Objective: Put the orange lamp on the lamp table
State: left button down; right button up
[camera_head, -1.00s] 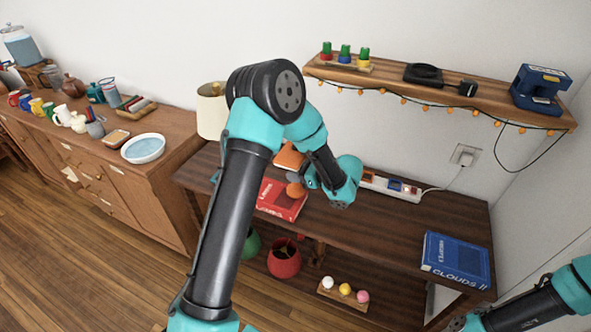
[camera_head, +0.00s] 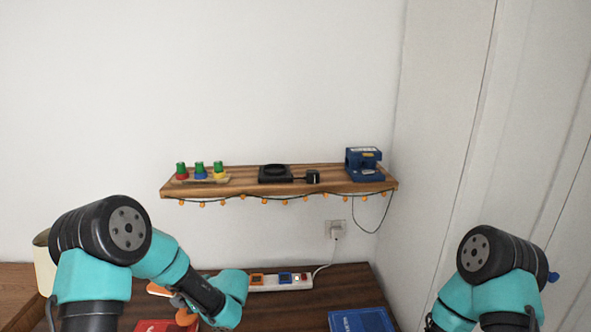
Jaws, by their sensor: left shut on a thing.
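The orange lamp (camera_head: 186,317) shows in the head view at the lower left, with an orange rounded part low down and an orange edge above it. My left gripper (camera_head: 178,300) is shut on it between these parts, and my own wrist hides much of the lamp. The lamp is over the dark wooden table (camera_head: 290,310), by the red book; I cannot tell whether it touches anything. Of my right arm only the upper links show at the lower right; its gripper is not in view.
A red book (camera_head: 155,326) and a blue book (camera_head: 361,320) lie on the table. A power strip (camera_head: 270,281) runs along its back. A wall shelf (camera_head: 240,186) with string lights hangs above. A cream lampshade (camera_head: 43,268) stands at the far left.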

pick_arm(q)
jog(key=d+r+m+t+h, duration=0.2)
jog(key=d+m+t+h, duration=0.7)
jog(key=d+m+t, duration=0.2)
jog(key=shift+d+r+m, duration=0.4)
jog(key=shift+d+m, duration=0.6)
jog(key=shift+d, duration=0.25)
